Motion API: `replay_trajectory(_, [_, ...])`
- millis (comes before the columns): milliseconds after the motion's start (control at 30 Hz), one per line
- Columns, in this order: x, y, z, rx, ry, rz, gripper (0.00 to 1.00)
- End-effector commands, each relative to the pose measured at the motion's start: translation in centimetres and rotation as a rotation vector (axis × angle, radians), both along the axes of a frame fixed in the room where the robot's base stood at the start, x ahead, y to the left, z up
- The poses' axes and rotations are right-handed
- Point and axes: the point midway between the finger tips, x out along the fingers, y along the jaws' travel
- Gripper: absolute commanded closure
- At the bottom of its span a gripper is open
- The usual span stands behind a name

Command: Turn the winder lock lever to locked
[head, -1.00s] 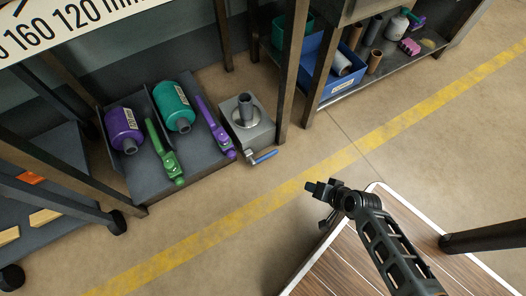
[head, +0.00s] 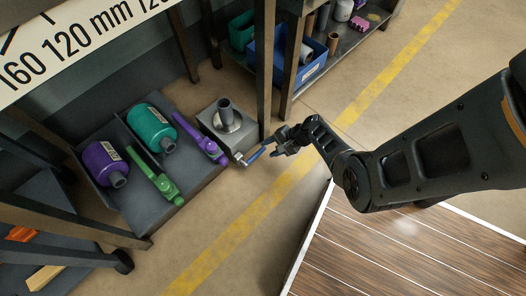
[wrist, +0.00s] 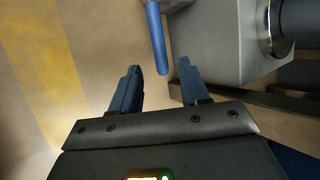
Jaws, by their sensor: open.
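The winder (head: 222,121) is a grey box with a dark upright spindle on a round disc, standing on the floor beside the bench leg. Its lock lever (head: 256,156) has a blue handle that sticks out from the box's front toward my gripper. My gripper (head: 276,143) is open near the end of the handle. In the wrist view, the blue lever handle (wrist: 157,40) points down toward the gap between the two open fingertips (wrist: 159,80), its tip close to them. The grey box (wrist: 220,40) is right of the handle. Contact cannot be told.
A dark tray (head: 190,185) left of the winder holds purple and teal bottles and green and purple tools. A bench leg (head: 265,70) stands close behind the winder. A blue bin (head: 310,72) is on the shelf behind. The yellow floor line (head: 255,215) has clear floor.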

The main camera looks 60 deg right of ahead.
Motion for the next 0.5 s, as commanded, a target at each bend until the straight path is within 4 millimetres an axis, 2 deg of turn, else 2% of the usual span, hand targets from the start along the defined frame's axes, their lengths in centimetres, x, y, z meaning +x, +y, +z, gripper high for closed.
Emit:
replay_trajectory(33, [0.6, 0.2, -1.2, 0.000, 0.000, 0.002, 0.55])
replay_trajectory(200, [1.9, 0.7, -2.7, 0.000, 0.000, 0.002, 0.55])
replay_trajectory(500, [2.7, 1.0, -3.4, -0.002, 0.000, 0.001, 0.55])
